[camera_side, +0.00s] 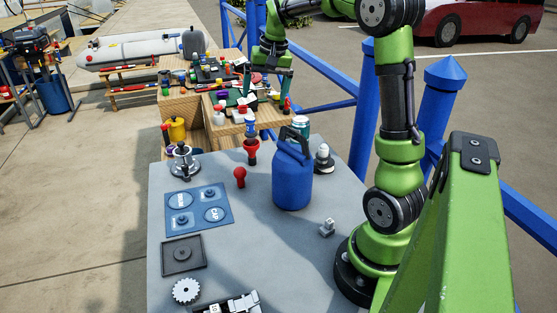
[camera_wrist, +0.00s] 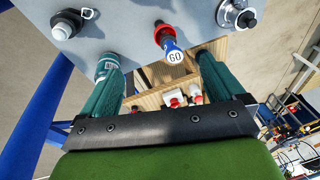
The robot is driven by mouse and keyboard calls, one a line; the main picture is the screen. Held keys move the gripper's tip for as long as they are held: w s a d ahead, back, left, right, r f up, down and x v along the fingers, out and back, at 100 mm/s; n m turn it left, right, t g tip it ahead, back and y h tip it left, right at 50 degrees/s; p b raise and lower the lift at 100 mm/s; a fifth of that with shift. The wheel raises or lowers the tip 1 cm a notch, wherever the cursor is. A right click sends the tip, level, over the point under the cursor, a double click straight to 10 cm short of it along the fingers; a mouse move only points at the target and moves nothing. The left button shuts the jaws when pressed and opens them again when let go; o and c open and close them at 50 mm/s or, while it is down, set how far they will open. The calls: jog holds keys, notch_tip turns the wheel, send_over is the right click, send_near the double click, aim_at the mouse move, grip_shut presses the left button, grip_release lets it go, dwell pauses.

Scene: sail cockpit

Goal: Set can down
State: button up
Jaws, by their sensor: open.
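A small white-and-teal can (camera_side: 301,124) stands at the far edge of the grey table, partly hidden behind a large blue jug-like can (camera_side: 292,180) with a dark handle. The small can also shows in the wrist view (camera_wrist: 106,64), beside the end of the left finger and partly covered by it. The blue jug stands upright on the table. My gripper (camera_side: 267,98) is open and empty beyond the table's far edge. Its two teal fingers are wide apart in the wrist view (camera_wrist: 157,60). I cannot tell whether the left finger touches the small can.
A red-and-blue item (camera_side: 250,148) stands at the far edge, near a red knob-like piece (camera_side: 240,177). A blue mat (camera_side: 198,208), dark tray (camera_side: 182,254), gear (camera_side: 186,290) and metal fitting (camera_side: 184,162) are at left. A blue railing (camera_side: 440,100) runs behind.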

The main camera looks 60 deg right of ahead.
jog(key=s+a+r+n+t, duration=0.1)
jog(key=s+a+r+n, duration=0.15)
jog(key=a, duration=0.55)
jog(key=s+a+r+n+t, duration=0.1)
jog(key=s+a+t, duration=0.15)
jog(key=a, duration=0.55)
jog(key=s+a+f+n+t+y, duration=0.1)
jog(key=s+a+f+n+y, duration=0.1)
jog(key=s+a, duration=0.7)
jog(key=shift+a+f+n, duration=0.4)
jog(key=shift+f+n, duration=0.25)
jog(key=shift+f, duration=0.25)
